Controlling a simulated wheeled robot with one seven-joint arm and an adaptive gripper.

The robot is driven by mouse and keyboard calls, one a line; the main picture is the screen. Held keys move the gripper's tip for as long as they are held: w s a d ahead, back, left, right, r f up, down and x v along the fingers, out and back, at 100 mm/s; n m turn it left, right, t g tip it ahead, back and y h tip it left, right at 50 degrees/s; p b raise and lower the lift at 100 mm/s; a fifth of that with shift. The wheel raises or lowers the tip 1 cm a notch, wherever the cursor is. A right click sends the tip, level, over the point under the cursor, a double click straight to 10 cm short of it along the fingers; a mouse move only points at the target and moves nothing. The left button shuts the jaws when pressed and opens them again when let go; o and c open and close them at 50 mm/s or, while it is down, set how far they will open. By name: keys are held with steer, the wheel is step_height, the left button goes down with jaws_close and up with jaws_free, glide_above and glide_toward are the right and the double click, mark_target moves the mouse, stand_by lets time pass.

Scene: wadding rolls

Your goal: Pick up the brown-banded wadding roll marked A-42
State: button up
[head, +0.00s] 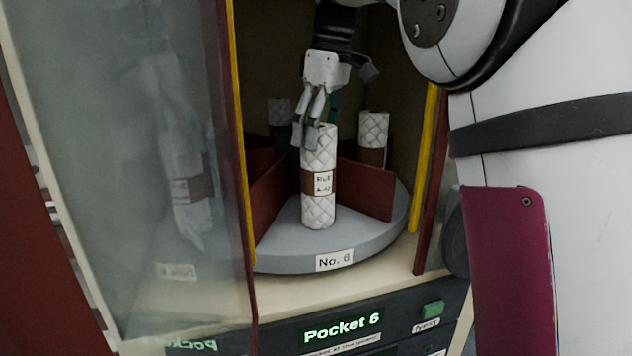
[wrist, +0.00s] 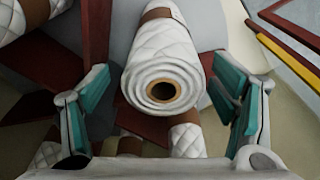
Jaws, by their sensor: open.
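A white quilted wadding roll (head: 319,207) with a brown band stands upright in the front pocket of the grey turntable (head: 284,240). Its label reads "Roll" with small print that looks like A-42. My gripper (head: 312,122) is above and around the top of this roll, pointing down. In the wrist view the roll's top end (wrist: 163,88), with its cardboard core, lies between the open fingers of my gripper (wrist: 165,105). There is a gap on both sides of the roll, and the fingers do not appear to touch it.
Dark red dividers (head: 368,190) flank the roll. Another banded roll (head: 373,132) stands behind right, and a darker one (head: 279,112) behind left. A glass door (head: 130,180) stands at the left. A panel below shows "Pocket 6" (head: 341,328) beside a green button (head: 433,309).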

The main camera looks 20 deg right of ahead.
mark_target(316, 156)
steer(key=shift+w+a+f+b, duration=0.1)
steer(key=shift+a+f+b, duration=0.1)
steer(key=shift+f+b, duration=0.9)
steer(key=shift+a+f+b, duration=0.15)
steer(key=shift+f+b, duration=0.55)
steer(key=shift+f, duration=0.75)
steer(key=shift+r, duration=0.1)
steer(key=c, duration=1.1)
